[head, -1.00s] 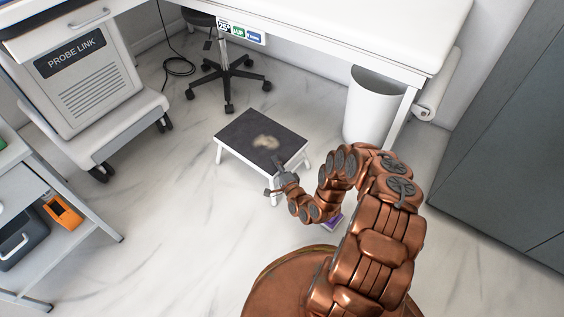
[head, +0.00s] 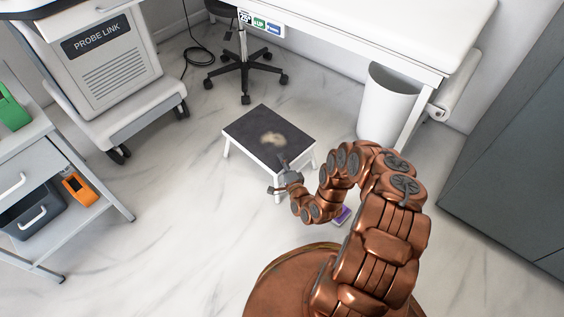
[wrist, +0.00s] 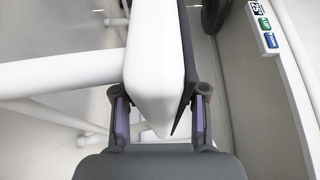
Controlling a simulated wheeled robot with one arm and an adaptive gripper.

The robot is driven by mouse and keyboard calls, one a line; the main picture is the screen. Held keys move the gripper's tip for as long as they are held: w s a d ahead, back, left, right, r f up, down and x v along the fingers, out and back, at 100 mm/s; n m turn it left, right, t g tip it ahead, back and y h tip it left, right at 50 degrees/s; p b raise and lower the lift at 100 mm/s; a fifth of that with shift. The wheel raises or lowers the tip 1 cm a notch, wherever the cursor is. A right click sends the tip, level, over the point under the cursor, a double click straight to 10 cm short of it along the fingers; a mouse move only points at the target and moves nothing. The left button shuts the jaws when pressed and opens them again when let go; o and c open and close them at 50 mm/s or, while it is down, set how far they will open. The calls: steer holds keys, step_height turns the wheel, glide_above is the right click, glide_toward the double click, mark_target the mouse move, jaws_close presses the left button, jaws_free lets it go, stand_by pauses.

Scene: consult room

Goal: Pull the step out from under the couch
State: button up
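The step (head: 245,126) is a low stool with white legs and a dark top with a pale worn patch. It stands upright on the floor, in front of the white couch (head: 370,28) and clear of its overhang in the head view. My gripper (head: 283,171) is at the step's near right edge. In the wrist view, its two purple-padded fingers (wrist: 160,118) sit on either side of the step's white rim and dark top edge (wrist: 155,70), close against them and apparently shut on it. The far legs are partly hidden in the head view.
A black wheeled stool base (head: 245,75) and white bin (head: 388,105) stand behind the step. The PROBE LINK cart (head: 110,75) and a drawer unit (head: 40,165) stand left. A small purple thing (head: 343,215) lies by my arm. Floor at left front is clear.

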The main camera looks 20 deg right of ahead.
steer(key=o, duration=0.3)
steer(key=shift+d, duration=0.1)
steer(key=s, duration=0.7)
steer(key=shift+s, duration=0.2)
stand_by(0.5)
